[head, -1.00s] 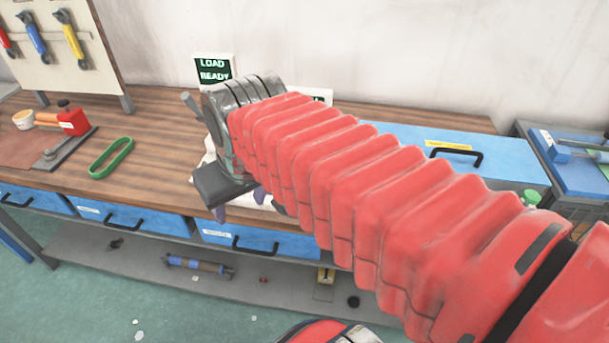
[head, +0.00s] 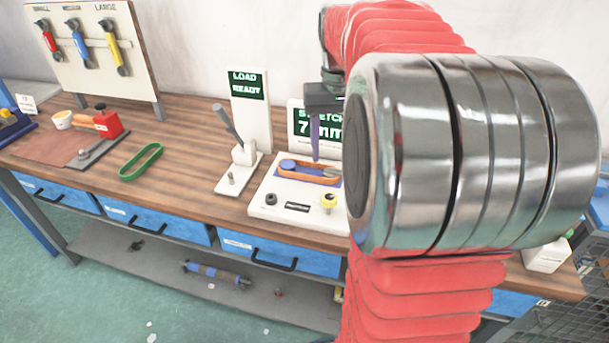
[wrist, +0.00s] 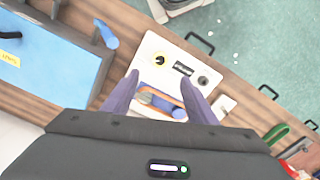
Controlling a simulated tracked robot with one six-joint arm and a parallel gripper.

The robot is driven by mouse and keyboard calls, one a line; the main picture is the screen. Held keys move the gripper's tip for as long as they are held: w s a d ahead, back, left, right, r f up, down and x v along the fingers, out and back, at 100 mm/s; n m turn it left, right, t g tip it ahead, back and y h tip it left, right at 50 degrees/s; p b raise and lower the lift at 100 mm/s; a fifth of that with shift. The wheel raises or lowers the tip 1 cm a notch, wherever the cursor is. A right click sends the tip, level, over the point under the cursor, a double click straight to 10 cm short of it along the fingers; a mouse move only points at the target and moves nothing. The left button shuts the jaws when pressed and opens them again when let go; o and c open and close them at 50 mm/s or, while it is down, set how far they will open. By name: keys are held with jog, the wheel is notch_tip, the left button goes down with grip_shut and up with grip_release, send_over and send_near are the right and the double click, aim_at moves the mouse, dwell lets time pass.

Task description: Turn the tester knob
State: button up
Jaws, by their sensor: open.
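The tester is a white base (head: 262,208) on the bench. The tester's screen (head: 302,118) reads a stretch in mm, partly hidden by my arm. My gripper (wrist: 159,77) is open and empty, its purple fingers pointing at the tester with the belt between them in view. In the head view a finger hangs above the belt.
A lever stand (head: 243,154) with a "LOAD READY" sign (head: 247,85) stands left of the tester. A green belt (head: 141,162) lies further left on the wooden bench (head: 190,125). A blue case (wrist: 52,50) is close by in the wrist view.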

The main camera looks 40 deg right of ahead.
aim_at(330, 197)
jog(key=shift+f, duration=0.1)
dwell(0.3)
notch_tip(330, 197, down, 14)
jog(key=shift+r, duration=0.2)
dwell(0.5)
jog(key=shift+c, duration=0.2)
